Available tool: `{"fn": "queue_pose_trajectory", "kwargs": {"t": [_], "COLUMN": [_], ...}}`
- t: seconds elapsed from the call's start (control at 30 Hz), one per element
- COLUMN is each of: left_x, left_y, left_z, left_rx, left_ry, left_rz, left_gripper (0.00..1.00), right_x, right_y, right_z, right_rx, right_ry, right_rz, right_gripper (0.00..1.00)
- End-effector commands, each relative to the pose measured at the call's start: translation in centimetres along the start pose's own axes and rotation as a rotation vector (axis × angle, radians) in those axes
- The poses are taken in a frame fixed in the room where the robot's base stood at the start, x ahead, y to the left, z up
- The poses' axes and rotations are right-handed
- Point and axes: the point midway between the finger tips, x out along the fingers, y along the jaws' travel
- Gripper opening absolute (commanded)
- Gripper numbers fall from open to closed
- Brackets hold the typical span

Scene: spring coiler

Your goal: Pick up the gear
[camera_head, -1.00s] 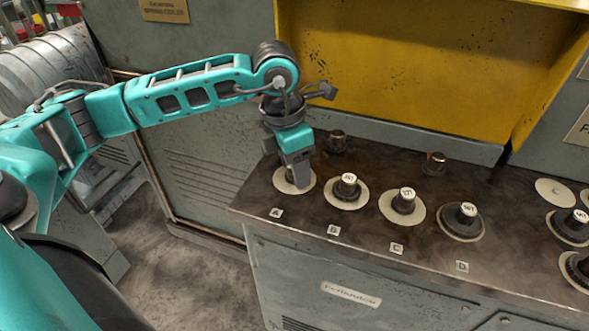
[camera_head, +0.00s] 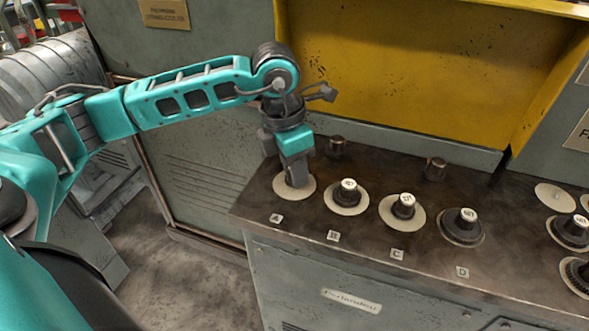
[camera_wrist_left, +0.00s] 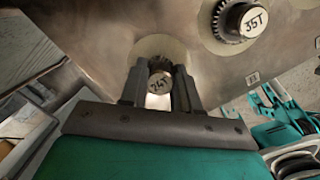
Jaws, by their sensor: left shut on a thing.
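The gear marked 24T (camera_wrist_left: 160,82) is between the two fingers of my left gripper (camera_head: 295,181) at position A, the leftmost spot on the bench. My left gripper (camera_wrist_left: 159,92) is shut on it, pointing down, with a finger on each side. In the head view the fingers hide the gear, and the pale round disc (camera_head: 283,193) shows around them. I cannot tell whether the gear still touches the disc. My right gripper is not in view.
More dark gears on pale discs stand rightward: the 35T gear (camera_wrist_left: 240,22) at B (camera_head: 347,193), then C (camera_head: 403,206) and D (camera_head: 461,226). Two short metal posts (camera_head: 336,147) (camera_head: 435,169) stand behind. The yellow panel (camera_head: 400,70) rises at the back.

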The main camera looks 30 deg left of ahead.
Motion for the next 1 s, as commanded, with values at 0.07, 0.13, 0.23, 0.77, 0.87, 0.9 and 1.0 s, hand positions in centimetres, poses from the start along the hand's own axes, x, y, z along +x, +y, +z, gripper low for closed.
{"fn": "queue_pose_trajectory", "kwargs": {"t": [0.07, 0.13, 0.23, 0.77, 0.87, 0.9, 1.0], "left_x": [-1.1, -2.2, -4.5, -17.4, -18.4, -18.6, -19.0], "left_y": [0.1, 0.0, 0.0, 0.0, 0.0, 0.0, 0.0], "left_z": [0.3, 0.4, 0.8, 2.7, 2.8, 2.9, 2.9], "left_rx": [0.001, 0.001, 0.001, 0.001, 0.0, 0.0, 0.001], "left_ry": [-0.005, -0.005, -0.007, -0.003, -0.003, -0.002, -0.001], "left_rz": [0.002, 0.002, 0.003, 0.001, 0.001, 0.001, 0.001], "left_gripper": [0.0, 0.0, 0.0, 0.0, 0.0, 0.0, 0.0], "right_x": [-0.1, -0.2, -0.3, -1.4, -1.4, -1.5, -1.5], "right_y": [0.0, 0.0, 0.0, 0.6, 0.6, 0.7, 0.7], "right_z": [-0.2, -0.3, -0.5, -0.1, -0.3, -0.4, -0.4], "right_rx": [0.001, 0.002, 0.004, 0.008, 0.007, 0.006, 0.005], "right_ry": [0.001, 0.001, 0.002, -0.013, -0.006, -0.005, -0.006], "right_rz": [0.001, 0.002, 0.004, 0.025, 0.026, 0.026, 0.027], "right_gripper": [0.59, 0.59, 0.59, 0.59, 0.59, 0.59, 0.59]}}
